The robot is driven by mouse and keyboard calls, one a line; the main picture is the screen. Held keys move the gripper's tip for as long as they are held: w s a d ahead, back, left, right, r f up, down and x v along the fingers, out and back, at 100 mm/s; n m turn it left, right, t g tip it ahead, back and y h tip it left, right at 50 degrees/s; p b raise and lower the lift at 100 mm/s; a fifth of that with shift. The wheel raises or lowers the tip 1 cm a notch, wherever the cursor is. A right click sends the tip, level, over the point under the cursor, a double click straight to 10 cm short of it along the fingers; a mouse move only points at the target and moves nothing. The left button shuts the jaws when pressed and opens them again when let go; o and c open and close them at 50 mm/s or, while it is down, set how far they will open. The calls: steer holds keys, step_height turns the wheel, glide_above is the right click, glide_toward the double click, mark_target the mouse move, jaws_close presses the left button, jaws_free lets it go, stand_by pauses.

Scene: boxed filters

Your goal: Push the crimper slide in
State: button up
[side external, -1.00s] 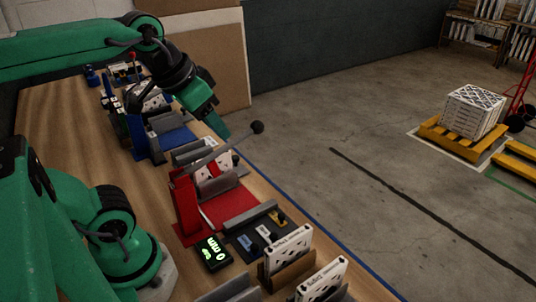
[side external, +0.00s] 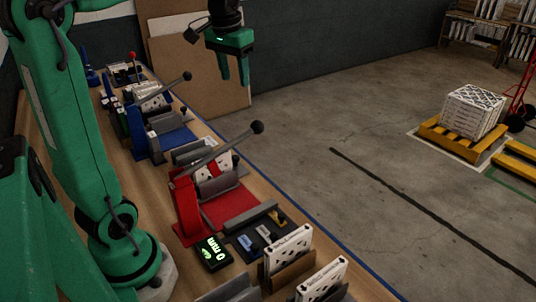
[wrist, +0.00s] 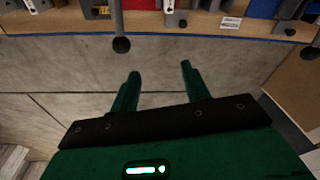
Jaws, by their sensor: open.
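A red press (side external: 188,208) with a long grey lever (side external: 218,152) and black ball knob stands on the bench nearer the camera. A blue-based press (side external: 178,138) with a similar lever (side external: 166,85) stands farther back. I cannot tell which one is the crimper, nor pick out its slide. In the wrist view, a lever knob (wrist: 121,45) lies beyond the fingers, apart from them.
A small green-lit display reading 0 mm (side external: 213,252) sits by the red press. White filters (side external: 290,248) stand in holders at the near end. A brown board (side external: 165,60) leans behind the bench.

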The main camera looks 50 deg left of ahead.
steer(key=w+a+f+n+g, duration=0.1)
steer(key=w+a+f, duration=0.2)
steer(key=a, duration=0.5)
glide_above(235, 157)
steer(key=shift+g+h, duration=0.3)
step_height(235, 157, down, 20)
steer(key=shift+w+a+r, duration=0.1)
steer(key=shift+r, duration=0.1)
steer(key=shift+f, duration=0.15)
steer(key=shift+f, duration=3.7)
jaws_close()
